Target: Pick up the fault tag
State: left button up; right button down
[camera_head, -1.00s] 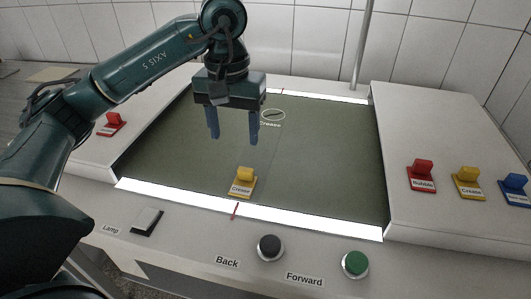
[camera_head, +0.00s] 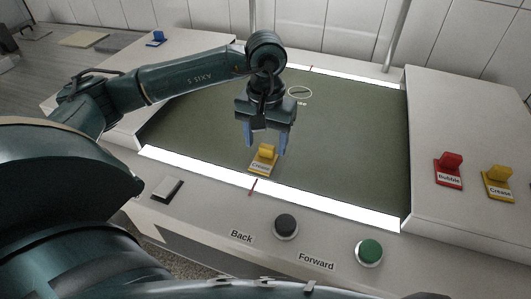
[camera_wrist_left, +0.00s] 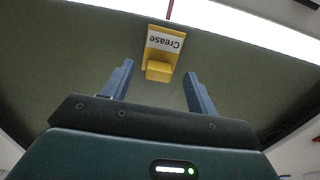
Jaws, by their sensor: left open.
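A yellow tag labelled "Crease" (camera_head: 263,158) lies on the green surface (camera_head: 340,150) near the front lit strip, with its raised grip block upward. It also shows in the left wrist view, where the yellow tag (camera_wrist_left: 163,52) sits ahead of and between the two blue fingers. My left gripper (camera_head: 266,142) is open and empty, with its fingers pointing down just above and behind the tag. The left gripper also shows in the wrist view (camera_wrist_left: 158,80), its fingers apart from the tag. My right gripper is not in view.
A red "Bubble" tag (camera_head: 449,170) and another yellow "Crease" tag (camera_head: 498,182) stand on the right side panel. A blue tag (camera_head: 156,39) is at the back left. A black button (camera_head: 285,225), a green button (camera_head: 369,250) and a rocker switch (camera_head: 167,188) are along the front edge.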

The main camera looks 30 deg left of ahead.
aim_at(264, 158)
pick_arm(q)
jog(key=shift+f, duration=1.1)
jog(key=c, duration=1.1)
